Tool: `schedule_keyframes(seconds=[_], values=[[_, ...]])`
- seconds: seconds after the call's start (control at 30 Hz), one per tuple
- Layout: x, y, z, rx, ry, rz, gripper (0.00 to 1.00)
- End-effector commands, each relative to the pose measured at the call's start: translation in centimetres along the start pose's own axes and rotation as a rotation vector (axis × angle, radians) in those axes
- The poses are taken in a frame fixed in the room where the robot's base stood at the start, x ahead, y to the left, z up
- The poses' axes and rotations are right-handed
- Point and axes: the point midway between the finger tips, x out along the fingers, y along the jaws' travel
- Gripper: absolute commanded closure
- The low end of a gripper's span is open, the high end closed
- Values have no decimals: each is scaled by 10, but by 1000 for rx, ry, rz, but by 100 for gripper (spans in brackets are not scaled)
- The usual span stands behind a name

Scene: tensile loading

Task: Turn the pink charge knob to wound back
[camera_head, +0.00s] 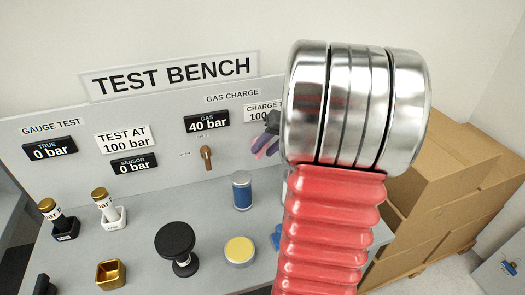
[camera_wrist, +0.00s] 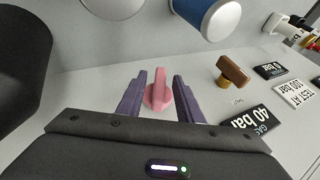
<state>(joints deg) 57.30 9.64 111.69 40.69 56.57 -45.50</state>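The pink charge knob (camera_wrist: 158,92) sits on the pale bench panel in the wrist view. Its raised grip bar points roughly up and down in that picture. My gripper (camera_wrist: 158,82) is open, with one dark purple finger on each side of the knob and a visible gap on both sides. In the head view, my gripper (camera_head: 267,142) is at the panel below the charge sign, partly behind my arm. The knob is mostly hidden there. Any marks around the knob are hidden or unreadable.
A brown lever (camera_head: 206,157) is on the panel left of my gripper. A blue cylinder (camera_head: 242,190), a yellow-topped disc (camera_head: 239,250), a black spool (camera_head: 176,245) and a brass cup (camera_head: 110,273) stand on the bench. Cardboard boxes (camera_head: 440,190) are stacked right.

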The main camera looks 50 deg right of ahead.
Motion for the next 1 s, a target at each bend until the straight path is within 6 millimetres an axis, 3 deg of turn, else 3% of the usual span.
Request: schedule_keyframes(seconds=[0.2, 0.47, 1.0], values=[[16, 0, 0, 0, -2, 0, 67], [17, 0, 0, 0, -1, 0, 67], [16, 0, 0, -1, -1, 0, 100]])
